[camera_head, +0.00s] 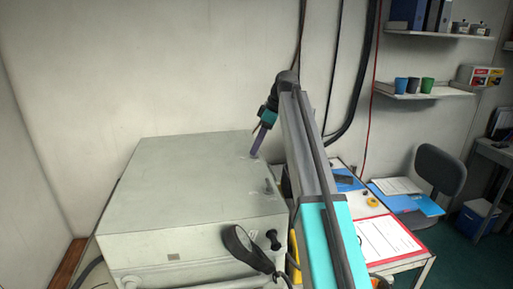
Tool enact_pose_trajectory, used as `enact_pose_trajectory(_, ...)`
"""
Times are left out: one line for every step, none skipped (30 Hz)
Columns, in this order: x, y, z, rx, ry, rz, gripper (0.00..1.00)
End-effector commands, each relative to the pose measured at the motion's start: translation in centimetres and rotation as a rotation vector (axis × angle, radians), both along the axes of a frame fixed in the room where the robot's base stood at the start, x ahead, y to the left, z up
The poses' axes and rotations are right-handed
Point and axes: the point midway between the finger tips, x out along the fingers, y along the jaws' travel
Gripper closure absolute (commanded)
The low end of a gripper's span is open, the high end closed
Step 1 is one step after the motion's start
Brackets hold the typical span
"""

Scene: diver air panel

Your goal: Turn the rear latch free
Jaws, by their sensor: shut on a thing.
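The air panel (190,182) is a large grey box with a flat top, left of centre. My gripper (256,150) points down onto the top near its rear right corner. Its fingers are shut on the rear latch (253,156), a small grey piece on the top surface. The fingers hide most of the latch, so I cannot tell which way it is turned. A second small latch (268,187) stands on the top nearer the front, at the right edge, apart from my gripper.
A black strap (240,246) and a dark knob (273,239) are at the box's front right. A table with a red-edged clipboard (388,238) stands to the right, with a chair (440,170) beyond. Dark hoses (358,80) hang on the wall behind my arm.

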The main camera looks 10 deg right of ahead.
Motion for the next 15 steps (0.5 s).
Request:
enact_pose_trajectory(0.39,-0.04,-0.05,0.002,-0.001,0.045,0.82)
enact_pose_trajectory(0.43,-0.05,-0.06,0.001,-0.002,0.073,0.82)
enact_pose_trajectory(0.46,-0.06,-0.06,0.001,-0.001,0.110,0.82)
enact_pose_trajectory(0.50,-0.07,-0.06,0.001,-0.001,0.137,0.82)
enact_pose_trajectory(0.53,-0.07,-0.06,0.001,-0.001,0.162,0.82)
enact_pose_trajectory(0.54,-0.08,-0.06,0.001,-0.001,0.197,0.82)
enact_pose_trajectory(0.57,-0.07,-0.05,0.001,-0.001,0.221,0.82)
enact_pose_trajectory(0.58,-0.07,-0.04,0.001,-0.001,0.244,0.82)
enact_pose_trajectory(0.59,-0.06,-0.04,0.001,-0.001,0.274,0.82)
enact_pose_trajectory(0.61,-0.06,-0.04,0.001,-0.001,0.293,0.82)
enact_pose_trajectory(0.62,-0.06,-0.03,0.001,-0.002,0.313,0.82)
enact_pose_trajectory(0.62,-0.06,-0.02,0.001,-0.001,0.336,0.82)
enact_pose_trajectory(0.62,-0.06,-0.01,0.001,-0.002,0.352,0.82)
enact_pose_trajectory(0.62,-0.06,-0.01,0.001,-0.001,0.367,0.82)
enact_pose_trajectory(0.64,-0.05,-0.01,0.000,-0.002,0.385,0.82)
